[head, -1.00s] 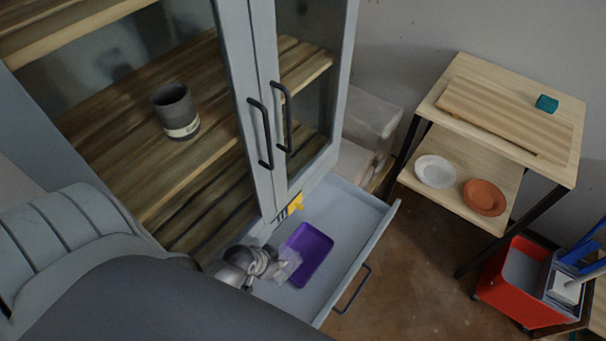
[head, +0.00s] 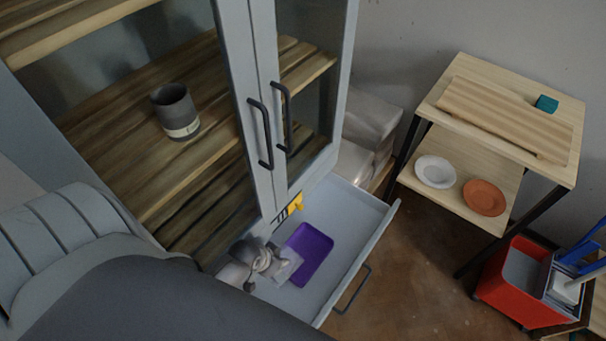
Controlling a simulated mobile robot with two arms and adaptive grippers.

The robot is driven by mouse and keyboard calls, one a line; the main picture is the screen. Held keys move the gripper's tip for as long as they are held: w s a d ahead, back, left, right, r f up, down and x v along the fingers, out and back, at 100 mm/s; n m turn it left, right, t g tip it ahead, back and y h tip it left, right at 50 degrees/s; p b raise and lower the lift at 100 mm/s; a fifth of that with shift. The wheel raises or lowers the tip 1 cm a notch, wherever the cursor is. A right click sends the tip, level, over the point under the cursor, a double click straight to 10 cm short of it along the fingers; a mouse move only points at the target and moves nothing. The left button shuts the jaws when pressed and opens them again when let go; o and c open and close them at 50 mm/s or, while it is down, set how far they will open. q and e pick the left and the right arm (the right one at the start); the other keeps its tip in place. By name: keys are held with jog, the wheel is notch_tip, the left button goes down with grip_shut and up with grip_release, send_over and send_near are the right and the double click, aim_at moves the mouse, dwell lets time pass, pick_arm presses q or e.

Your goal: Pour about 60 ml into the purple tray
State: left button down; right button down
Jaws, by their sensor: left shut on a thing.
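The purple tray (head: 309,254) lies flat in the open drawer (head: 353,215) below the cabinet. My left gripper (head: 267,262) is at the tray's left edge, over the drawer. It is shut on a clear, see-through container (head: 285,264), which appears tilted toward the tray. The container is small and partly hidden by the gripper, so I cannot tell its contents or whether any liquid is flowing. My left arm covers the lower left of the view. My right gripper is not in view.
A dark grey cup (head: 175,110) with a label stands on the cabinet shelf. The cabinet door (head: 306,150) hangs above the drawer. A wooden side table (head: 485,130) with two plates on its lower shelf and a red bin (head: 507,290) stand to the right.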

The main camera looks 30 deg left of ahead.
pick_arm(q)
jog(key=shift+w, duration=0.3)
jog(key=shift+w+d+r+g+p, duration=0.1)
jog(key=shift+w+r+g+p, duration=0.15)
jog(key=shift+w+g+p, duration=0.3)
dwell(0.5)
jog(key=shift+w+r, duration=0.1)
jog(key=shift+w, duration=0.2)
jog(key=shift+g+p, duration=0.25)
jog(key=shift+p, duration=0.1)
